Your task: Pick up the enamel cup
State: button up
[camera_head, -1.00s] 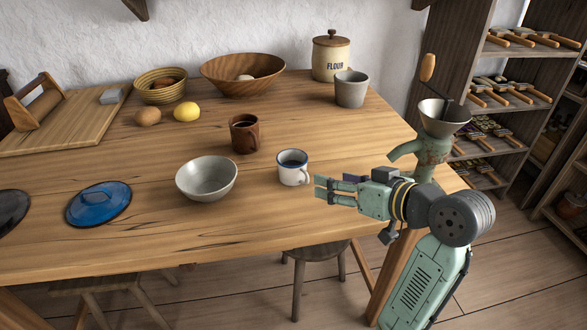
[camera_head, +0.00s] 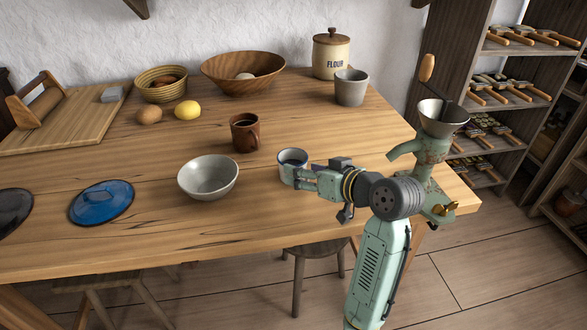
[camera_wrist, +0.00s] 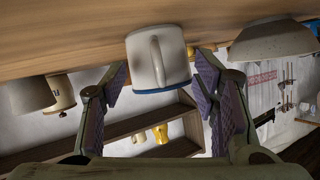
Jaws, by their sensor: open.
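The enamel cup (camera_head: 291,156) is white with a blue rim and stands upright near the front right of the wooden table (camera_head: 150,235).
A grey bowl (camera_head: 208,178) stands left of the cup, and a brown mug (camera_head: 245,136) behind it. A grinder (camera_head: 432,150) stands at the right table edge, close to my arm. A grey tumbler (camera_head: 350,88) and flour jar (camera_head: 331,56) stand at the back.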

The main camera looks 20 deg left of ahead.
jog(key=shift+c, duration=0.4)
grip_shut()
dwell(0.6)
